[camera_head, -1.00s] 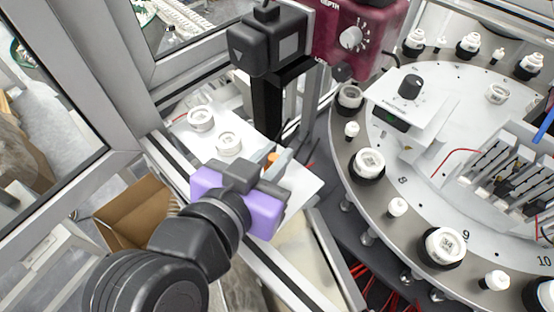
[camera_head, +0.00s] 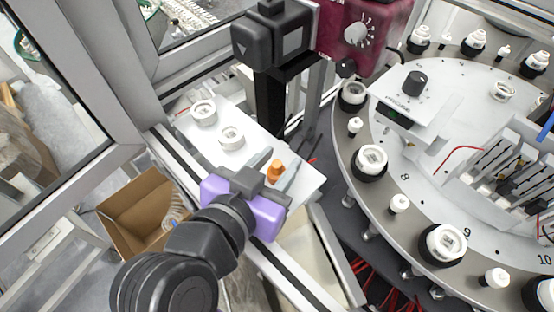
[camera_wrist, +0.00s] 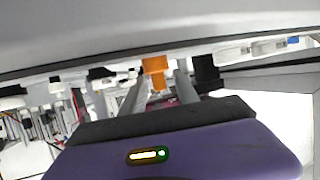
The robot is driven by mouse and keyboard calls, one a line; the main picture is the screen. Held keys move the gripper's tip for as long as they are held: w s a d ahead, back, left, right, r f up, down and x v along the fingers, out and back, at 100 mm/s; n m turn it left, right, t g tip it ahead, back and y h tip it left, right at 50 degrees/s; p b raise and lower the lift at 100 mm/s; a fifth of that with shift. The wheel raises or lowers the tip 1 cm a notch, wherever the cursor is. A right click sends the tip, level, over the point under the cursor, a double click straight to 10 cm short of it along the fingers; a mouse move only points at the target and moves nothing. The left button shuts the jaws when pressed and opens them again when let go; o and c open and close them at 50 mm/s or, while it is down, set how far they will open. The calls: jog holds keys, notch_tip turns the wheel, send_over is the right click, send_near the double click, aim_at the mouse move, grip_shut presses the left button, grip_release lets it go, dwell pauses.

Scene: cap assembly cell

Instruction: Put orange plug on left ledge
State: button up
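The orange plug (camera_head: 275,170) appears upright on the white ledge (camera_head: 306,184) at the left side of the cell, near its front end. My gripper (camera_head: 272,169) has its two grey fingers spread, one on each side of the plug. Gaps show between the plug and the fingers. In the wrist view the plug (camera_wrist: 156,72) is ahead between the fingers, and its upper part is cut off by a large grey surface. Whether its base touches the ledge is hard to tell.
Two white round caps (camera_head: 204,112) (camera_head: 231,137) sit farther back on the ledge. A black post (camera_head: 268,105) stands just behind it. A rotary table (camera_head: 375,210) with caps and small white plugs is at right. An open cardboard box (camera_head: 140,205) lies below left.

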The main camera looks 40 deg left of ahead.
jog(key=shift+r, duration=0.15)
jog(key=shift+s+r, duration=0.15)
jog(key=shift+s, duration=0.05)
jog(key=b+v, duration=0.1)
jog(key=v, duration=1)
jog(key=shift+s+d, duration=0.1)
jog(key=shift+s, duration=0.2)
jog(key=shift+s, duration=0.1)
